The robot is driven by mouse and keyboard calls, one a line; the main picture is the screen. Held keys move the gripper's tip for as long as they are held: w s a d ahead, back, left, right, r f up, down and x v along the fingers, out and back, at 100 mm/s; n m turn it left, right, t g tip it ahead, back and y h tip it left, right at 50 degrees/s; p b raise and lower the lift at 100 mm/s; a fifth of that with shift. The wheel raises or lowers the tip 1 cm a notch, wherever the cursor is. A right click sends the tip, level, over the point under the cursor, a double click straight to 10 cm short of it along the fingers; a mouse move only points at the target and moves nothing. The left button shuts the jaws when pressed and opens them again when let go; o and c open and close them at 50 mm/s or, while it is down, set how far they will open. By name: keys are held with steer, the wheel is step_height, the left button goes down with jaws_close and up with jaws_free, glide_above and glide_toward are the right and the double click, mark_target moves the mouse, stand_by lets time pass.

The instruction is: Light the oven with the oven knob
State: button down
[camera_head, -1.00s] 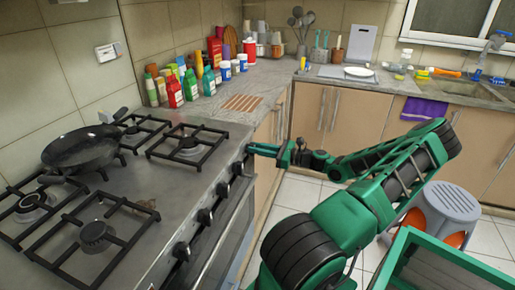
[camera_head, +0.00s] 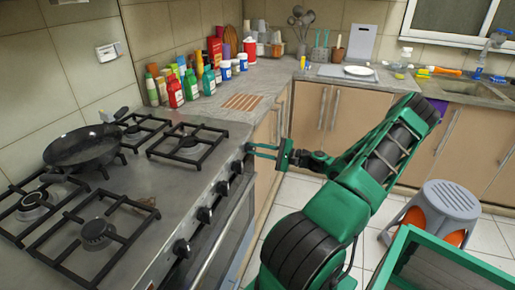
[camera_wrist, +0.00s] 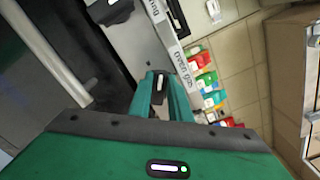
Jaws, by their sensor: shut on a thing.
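The stove (camera_head: 140,215) stands at the left, with a row of dark knobs along its front edge. My gripper (camera_head: 250,151) reaches the far end of this row from the right. The wrist view shows its two green fingers (camera_wrist: 162,84) on either side of the oven knob (camera_wrist: 158,88), by a label reading "oven gas" (camera_wrist: 185,68). The gripper is shut on this knob, which the fingers largely hide. The oven door (camera_head: 225,245) is shut below the knobs.
A black pan (camera_head: 82,150) sits on a back burner. Bottles (camera_head: 190,83) line the counter beyond the stove. A grey stool (camera_head: 450,205) stands on the floor at the right.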

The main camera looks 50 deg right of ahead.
steer(key=n, duration=0.3)
steer(key=shift+w+a+r+n, duration=0.1)
steer(key=shift+w+a+n, duration=0.15)
steer(key=shift+w+n, duration=0.05)
steer(key=shift+f+n, duration=0.2)
steer(key=shift+n, duration=1.5)
